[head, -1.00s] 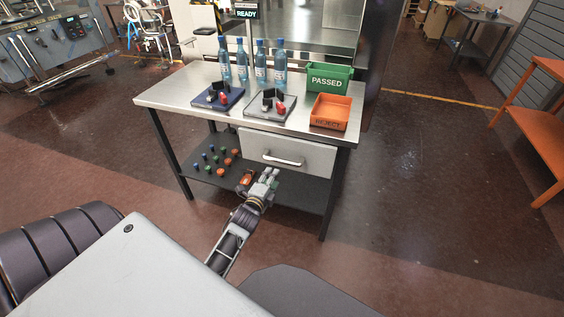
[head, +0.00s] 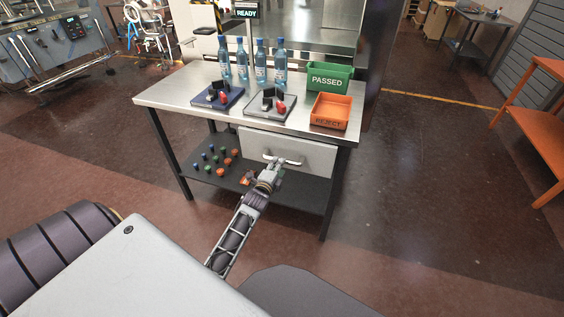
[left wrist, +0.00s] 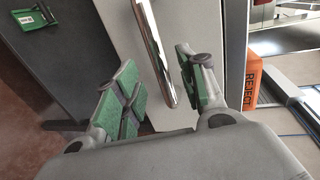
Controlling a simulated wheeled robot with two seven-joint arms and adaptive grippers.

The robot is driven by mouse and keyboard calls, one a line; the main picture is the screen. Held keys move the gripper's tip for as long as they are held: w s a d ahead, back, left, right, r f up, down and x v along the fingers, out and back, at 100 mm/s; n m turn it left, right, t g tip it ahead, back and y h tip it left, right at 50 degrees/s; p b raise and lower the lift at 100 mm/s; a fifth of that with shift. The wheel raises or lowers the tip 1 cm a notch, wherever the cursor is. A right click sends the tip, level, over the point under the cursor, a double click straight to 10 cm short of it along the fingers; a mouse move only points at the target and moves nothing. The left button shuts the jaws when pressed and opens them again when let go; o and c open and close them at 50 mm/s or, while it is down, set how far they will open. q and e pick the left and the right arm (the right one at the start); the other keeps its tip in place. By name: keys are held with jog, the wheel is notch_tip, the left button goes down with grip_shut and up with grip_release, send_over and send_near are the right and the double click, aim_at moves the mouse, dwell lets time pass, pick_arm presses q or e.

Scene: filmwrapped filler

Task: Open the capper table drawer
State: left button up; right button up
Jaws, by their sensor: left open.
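The capper table (head: 175,92) has a steel top and a pale grey drawer (head: 315,155) under its right half. The drawer front looks flush with the table, and I see no gap. Its metal bar handle (head: 290,161) shows in the left wrist view (left wrist: 153,50) between the fingers. My left gripper (head: 276,164) is at the handle in the head view. In the left wrist view my left gripper (left wrist: 160,90) is open, with green pads on either side of the bar. The fingers look apart from the bar. My right gripper is not in view.
On the tabletop stand several blue bottles (head: 261,62), a blue tray (head: 218,97), a grey tray (head: 270,106), a green PASSED bin (head: 330,77) and an orange REJECT bin (head: 331,111). The lower shelf (head: 295,193) holds several coloured caps. Floor in front is clear.

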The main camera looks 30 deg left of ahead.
pick_arm(q)
jog(key=shift+b+x, duration=0.4)
jog(key=shift+x, duration=2.5)
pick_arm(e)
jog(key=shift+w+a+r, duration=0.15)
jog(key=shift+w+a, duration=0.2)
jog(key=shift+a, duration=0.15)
pick_arm(q)
jog(key=shift+c, duration=0.3)
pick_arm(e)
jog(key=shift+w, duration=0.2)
pick_arm(q)
grip_shut()
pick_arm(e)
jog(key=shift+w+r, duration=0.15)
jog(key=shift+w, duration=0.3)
